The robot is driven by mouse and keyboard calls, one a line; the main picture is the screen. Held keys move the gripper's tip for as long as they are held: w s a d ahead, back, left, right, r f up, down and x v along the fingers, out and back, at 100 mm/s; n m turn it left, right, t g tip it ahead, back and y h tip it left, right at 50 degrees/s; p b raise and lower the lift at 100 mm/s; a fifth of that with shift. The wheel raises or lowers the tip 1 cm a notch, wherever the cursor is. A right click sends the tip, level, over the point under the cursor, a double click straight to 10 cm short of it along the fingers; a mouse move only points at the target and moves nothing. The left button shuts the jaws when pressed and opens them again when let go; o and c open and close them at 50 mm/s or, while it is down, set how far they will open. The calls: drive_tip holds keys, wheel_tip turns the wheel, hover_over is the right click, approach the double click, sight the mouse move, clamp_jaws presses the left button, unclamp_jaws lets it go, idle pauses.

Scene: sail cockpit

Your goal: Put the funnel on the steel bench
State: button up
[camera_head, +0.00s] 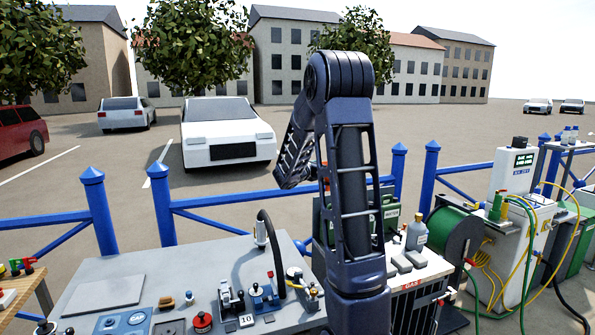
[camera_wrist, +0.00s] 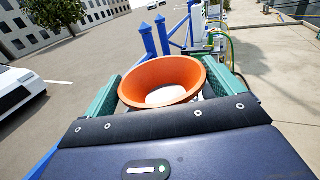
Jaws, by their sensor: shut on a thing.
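An orange funnel (camera_wrist: 165,74) fills the middle of the wrist view, its wide mouth facing the camera and a pale patch showing inside. My gripper (camera_wrist: 166,90) is shut on it, with a teal finger on each side. The funnel's lower part is hidden. In the head view my arm covers most of the gripper, and the funnel cannot be made out clearly there. The grey steel bench (camera_head: 180,262) stands at the lower left of the head view, apart from the gripper.
The bench bears a black hose, switches, red and blue fittings and a flat plate (camera_head: 103,295); its back middle is barer. A blue fence (camera_head: 225,200) runs behind. A cabinet with a bottle (camera_head: 416,235) and a green hose reel (camera_head: 455,238) stand right of my arm.

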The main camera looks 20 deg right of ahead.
drive_tip(key=s+d+r+m+g+h, duration=0.1)
drive_tip(key=s+d+m+g, duration=0.15)
drive_tip(key=s+d, duration=0.3)
drive_tip(key=s+d+r+m+g, duration=0.2)
drive_tip(key=s+d+g, duration=0.2)
drive_tip(key=s+d, duration=0.15)
wheel_tip(320, 180, down, 39)
drive_tip(key=shift+d, duration=0.4)
drive_tip(key=shift+f, duration=0.1)
idle(0.4)
drive_tip(key=o, duration=0.8)
drive_tip(key=shift+c, duration=0.2)
wheel_tip(320, 180, up, 20)
drive_tip(key=shift+s, duration=0.1)
